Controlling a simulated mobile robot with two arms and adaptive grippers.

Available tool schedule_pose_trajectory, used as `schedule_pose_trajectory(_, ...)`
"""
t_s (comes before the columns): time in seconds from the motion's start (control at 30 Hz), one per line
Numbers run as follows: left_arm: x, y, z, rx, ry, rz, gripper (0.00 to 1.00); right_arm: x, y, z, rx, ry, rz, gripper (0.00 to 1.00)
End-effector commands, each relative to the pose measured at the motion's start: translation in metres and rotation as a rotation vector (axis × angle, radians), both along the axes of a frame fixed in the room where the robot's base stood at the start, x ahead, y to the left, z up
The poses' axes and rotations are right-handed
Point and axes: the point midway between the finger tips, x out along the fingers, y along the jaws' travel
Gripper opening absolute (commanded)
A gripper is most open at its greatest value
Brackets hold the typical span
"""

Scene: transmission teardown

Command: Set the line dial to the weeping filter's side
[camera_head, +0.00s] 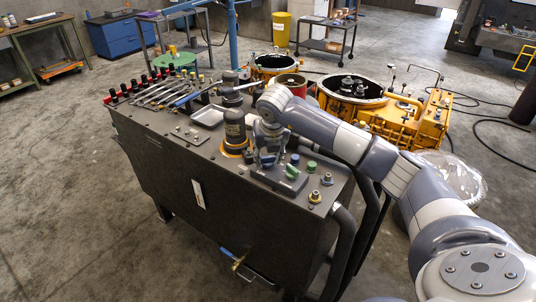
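Two dark filter canisters stand on the dark steel bench. The nearer filter (235,128) has an orange-yellow ring around its base; the farther filter (230,84) stands behind it. I cannot make out a drip on either. My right gripper (268,158) points down over the block's left part, close beside the nearer filter. Its fingers are too small to read, and contact cannot be told. My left gripper is out of view.
The bench top (205,150) also holds a row of tools (165,93), a metal tray (208,116), and a blue cap (295,158) and green cap (312,166) near the block. Orange housings (408,120) stand behind my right arm. Open floor lies left of the bench.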

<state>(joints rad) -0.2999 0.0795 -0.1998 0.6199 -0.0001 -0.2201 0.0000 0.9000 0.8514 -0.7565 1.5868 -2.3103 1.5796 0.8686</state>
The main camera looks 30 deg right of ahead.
Motion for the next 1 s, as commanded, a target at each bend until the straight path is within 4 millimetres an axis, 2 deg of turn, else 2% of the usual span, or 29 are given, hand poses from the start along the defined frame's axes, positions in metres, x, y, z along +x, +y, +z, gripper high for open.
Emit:
schedule_pose_trajectory(0.03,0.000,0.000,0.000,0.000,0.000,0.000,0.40,0.000,0.000,0.000,0.000,-0.001,-0.001,0.52)
schedule_pose_trajectory(0.07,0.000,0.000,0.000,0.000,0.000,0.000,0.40,0.000,0.000,0.000,0.000,-0.001,-0.001,0.58)
schedule_pose_trajectory(0.47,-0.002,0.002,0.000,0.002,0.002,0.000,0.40,-0.001,0.000,0.004,0.000,-0.002,0.001,0.58)
schedule_pose_trajectory(0.57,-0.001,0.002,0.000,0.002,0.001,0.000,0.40,-0.004,0.002,0.015,0.000,-0.004,0.002,0.58)
schedule_pose_trajectory(1.0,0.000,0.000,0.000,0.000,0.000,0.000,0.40,-0.035,0.015,0.094,0.000,-0.003,0.000,0.58)
